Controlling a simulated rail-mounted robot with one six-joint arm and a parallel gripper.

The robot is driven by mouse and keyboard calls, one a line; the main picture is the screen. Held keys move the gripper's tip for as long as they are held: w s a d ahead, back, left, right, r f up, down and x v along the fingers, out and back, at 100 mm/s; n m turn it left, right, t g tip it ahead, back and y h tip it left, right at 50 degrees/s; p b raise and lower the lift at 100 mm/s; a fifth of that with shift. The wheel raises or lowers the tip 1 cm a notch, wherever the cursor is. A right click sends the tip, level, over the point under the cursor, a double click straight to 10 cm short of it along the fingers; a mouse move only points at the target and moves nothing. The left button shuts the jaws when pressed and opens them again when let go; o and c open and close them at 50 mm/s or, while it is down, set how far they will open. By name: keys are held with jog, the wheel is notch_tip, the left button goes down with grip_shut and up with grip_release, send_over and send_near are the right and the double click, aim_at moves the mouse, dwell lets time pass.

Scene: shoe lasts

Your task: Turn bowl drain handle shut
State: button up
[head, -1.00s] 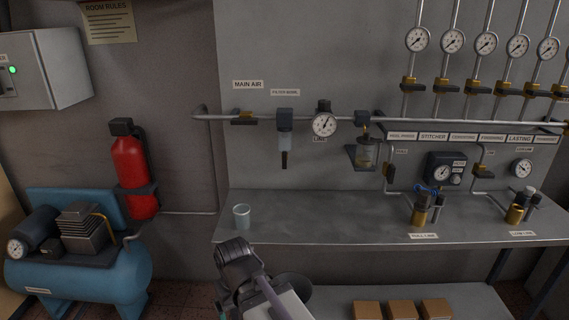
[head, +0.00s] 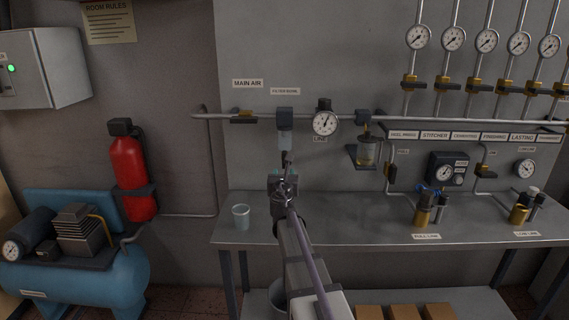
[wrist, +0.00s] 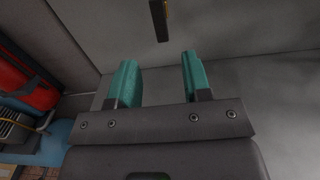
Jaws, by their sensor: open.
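The filter bowl (head: 285,140) hangs from the air pipe below the filter bowl label, a clear cup under a dark head. Its drain handle (head: 287,157) is a dark bar pointing down beneath the bowl, with its lower end partly hidden by my arm. In the wrist view the handle (wrist: 159,22) appears as a dark upright bar with a brassy edge, beyond the fingertips. My gripper (head: 284,176) is just below the handle in the head view. In the wrist view my gripper (wrist: 160,75) is open, with empty space between its teal fingers.
A clear cup (head: 241,217) stands on the grey bench (head: 350,220) to the left. The main air valve (head: 243,117) is left on the same pipe (head: 215,116).

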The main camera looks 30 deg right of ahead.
aim_at(284, 168)
jog(key=x, duration=1)
jog(key=shift+w+d, duration=0.15)
jog(key=shift+w, duration=0.15)
grip_shut()
